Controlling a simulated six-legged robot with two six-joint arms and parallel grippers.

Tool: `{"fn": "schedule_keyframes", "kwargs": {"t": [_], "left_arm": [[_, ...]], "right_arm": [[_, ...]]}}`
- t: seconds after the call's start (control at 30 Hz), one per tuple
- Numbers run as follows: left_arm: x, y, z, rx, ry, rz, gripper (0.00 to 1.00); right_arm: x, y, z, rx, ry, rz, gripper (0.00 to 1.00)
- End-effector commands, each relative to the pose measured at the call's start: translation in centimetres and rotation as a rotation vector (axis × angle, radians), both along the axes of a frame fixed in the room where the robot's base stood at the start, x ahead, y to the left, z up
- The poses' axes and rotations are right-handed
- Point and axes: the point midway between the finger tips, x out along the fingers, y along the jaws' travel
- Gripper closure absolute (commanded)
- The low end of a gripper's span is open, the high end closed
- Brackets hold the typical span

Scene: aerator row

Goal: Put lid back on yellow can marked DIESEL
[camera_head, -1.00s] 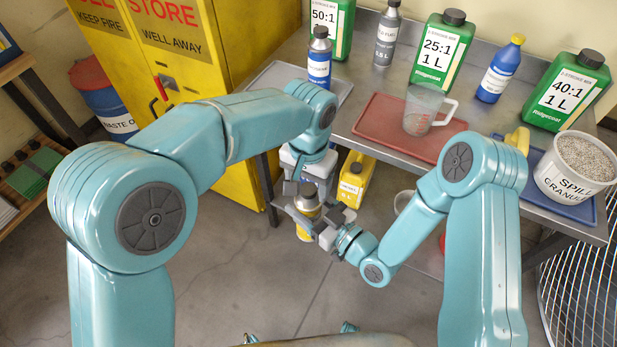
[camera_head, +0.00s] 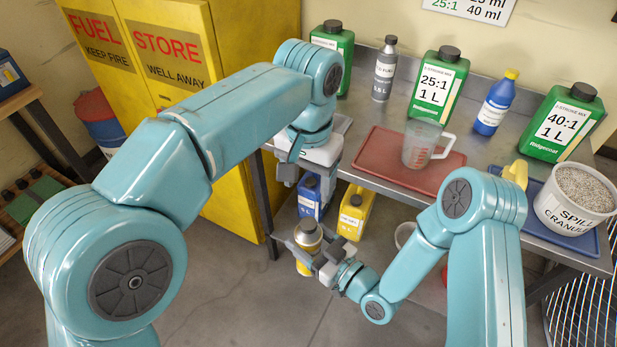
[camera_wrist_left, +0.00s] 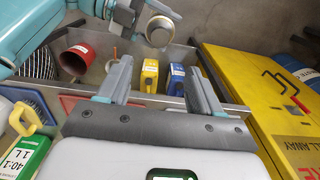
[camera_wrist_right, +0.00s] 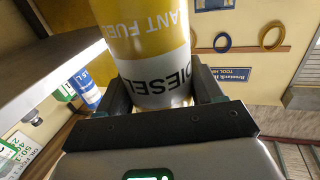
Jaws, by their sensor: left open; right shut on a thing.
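The yellow can marked DIESEL (camera_head: 304,266) is upright in my right gripper (camera_head: 318,262), in front of the bench. The right wrist view shows its yellow and white side (camera_wrist_right: 150,55) between the shut fingers. Its round top shows metallic grey in the head view. From the left wrist view the top (camera_wrist_left: 159,30) is a pale ring with a brownish middle; I cannot tell whether the lid is seated. My left gripper (camera_head: 300,178) is open above and behind the can, apart from it. The left wrist view shows nothing between its fingers (camera_wrist_left: 157,78).
A blue can (camera_head: 311,207) and another yellow can (camera_head: 354,212) stand below the bench. The bench holds a red tray (camera_head: 385,158) with a measuring jug (camera_head: 423,143), several bottles and a tub of granules (camera_head: 575,205). A yellow cabinet (camera_head: 225,190) stands left. Floor before the can is clear.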

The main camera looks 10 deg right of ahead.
Motion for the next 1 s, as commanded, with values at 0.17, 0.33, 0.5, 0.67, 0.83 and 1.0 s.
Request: {"fn": "schedule_keyframes", "kwargs": {"t": [0.17, 0.33, 0.5, 0.67, 0.83, 1.0], "left_arm": [[0.0, 0.0, 0.0, 0.000, 0.000, 0.000, 0.35], [0.0, 0.0, -0.1, -0.001, -0.001, 0.001, 0.35], [1.9, 1.4, -1.9, -0.041, -0.029, 0.041, 0.35], [5.5, 5.1, -8.2, -0.142, -0.088, 0.140, 0.35], [4.0, 8.7, -20.0, -0.244, -0.044, 0.263, 0.35], [-2.7, 12.1, -30.3, -0.322, 0.028, 0.437, 0.35]], "right_arm": [[0.0, 0.0, 0.0, 0.001, -0.001, 0.000, 1.00], [0.0, 0.0, 0.0, 0.001, -0.001, 0.000, 1.00], [0.0, 0.0, 0.0, 0.001, -0.001, 0.000, 1.00], [0.0, 0.0, 0.0, 0.001, -0.001, 0.000, 1.00], [0.0, 0.0, 0.0, 0.001, -0.001, 0.000, 1.00], [0.0, 0.0, 0.0, 0.001, -0.001, 0.000, 1.00]]}}
